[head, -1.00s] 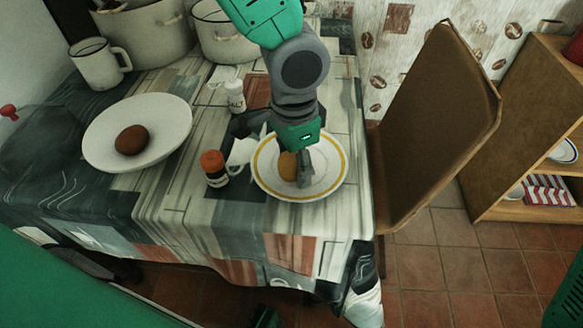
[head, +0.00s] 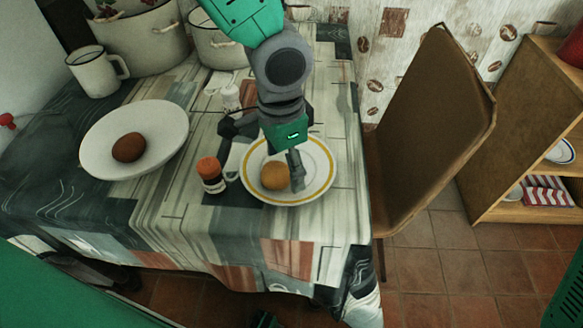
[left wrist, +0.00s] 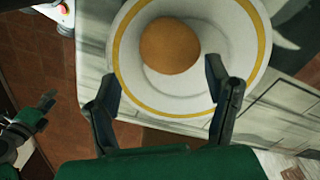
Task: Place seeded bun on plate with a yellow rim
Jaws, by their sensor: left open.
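The seeded bun (head: 275,176), round and golden brown, rests on the white plate with a yellow rim (head: 328,172) near the table's right edge. In the left wrist view the bun (left wrist: 170,46) lies inside the rim of the plate (left wrist: 258,50). My left gripper (head: 284,163) is low over the plate, with one finger close to the bun's right side in the head view. In the left wrist view my left gripper (left wrist: 160,78) is open, its fingers spread wide and apart from the bun.
A white bowl (head: 165,112) with a dark brown egg-shaped item (head: 128,147) stands left. A brown-capped shaker (head: 210,175) stands just left of the plate. A white shaker (head: 231,97), a mug (head: 92,72) and pots (head: 150,42) stand behind. A chair (head: 430,130) is at right.

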